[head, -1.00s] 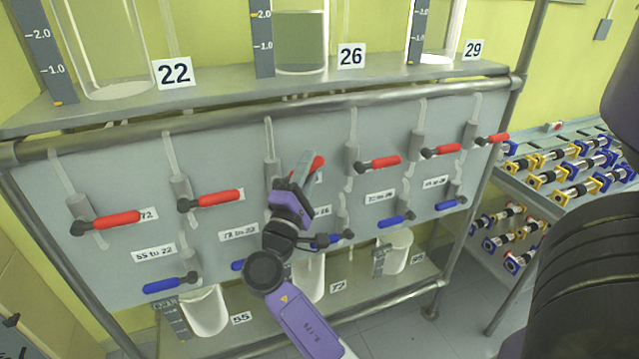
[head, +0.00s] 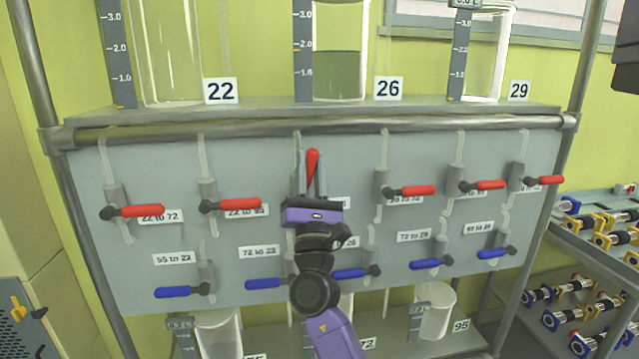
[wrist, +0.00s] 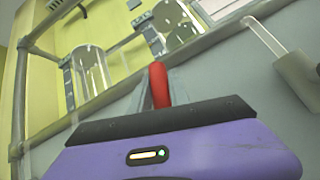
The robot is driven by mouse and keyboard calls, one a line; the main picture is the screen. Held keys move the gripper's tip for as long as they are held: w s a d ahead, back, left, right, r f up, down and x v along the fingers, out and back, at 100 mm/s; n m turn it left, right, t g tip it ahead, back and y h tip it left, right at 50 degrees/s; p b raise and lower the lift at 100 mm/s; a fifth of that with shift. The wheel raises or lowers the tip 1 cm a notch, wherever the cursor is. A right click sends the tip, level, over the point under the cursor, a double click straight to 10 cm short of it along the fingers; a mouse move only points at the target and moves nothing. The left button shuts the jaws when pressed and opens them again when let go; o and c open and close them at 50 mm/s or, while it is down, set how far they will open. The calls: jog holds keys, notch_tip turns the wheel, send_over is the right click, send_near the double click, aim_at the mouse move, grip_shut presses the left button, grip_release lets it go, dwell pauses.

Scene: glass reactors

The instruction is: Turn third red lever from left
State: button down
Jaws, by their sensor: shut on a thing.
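The third red lever (head: 312,162) from the left points almost straight up on the grey panel, leaning slightly right. My gripper (head: 311,182) is shut on this lever, with a finger on each side and the red tip rising above them. The lever's pivot is hidden behind my gripper. In the wrist view the red lever (wrist: 159,84) stands between the fingers, above the purple gripper body. The first red lever (head: 142,211) and second red lever (head: 240,204) lie nearly level, pointing right.
More red levers, such as the fourth (head: 418,190), lie to the right. Blue levers (head: 350,273) form a row below. A shelf (head: 260,112) above carries glass vessels (head: 338,75). A rack of small fittings (head: 600,222) stands at the right.

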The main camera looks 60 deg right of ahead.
jog(key=shift+w+a+n+t+y+b, duration=0.2)
jog(key=shift+n+t+y+b, duration=0.15)
jog(key=shift+n+t+y, duration=0.45)
jog(key=shift+w+a+n+t+y+b, duration=0.2)
jog(key=shift+n+t+y+b, duration=0.25)
jog(key=shift+n, duration=0.6)
jog(key=shift+w+a+n+t+y+b, duration=0.1)
jog(key=shift+w+n+t+y+b, duration=0.1)
jog(key=shift+n+t+y, duration=0.45)
jog(key=shift+n+t, duration=0.3)
jog(key=shift+n, duration=0.1)
jog(key=c, duration=1.2)
grip_release()
jog(key=shift+c, duration=0.2)
jog(key=shift+r, duration=0.1)
jog(key=b+v, duration=0.3)
jog(key=v, duration=0.5)
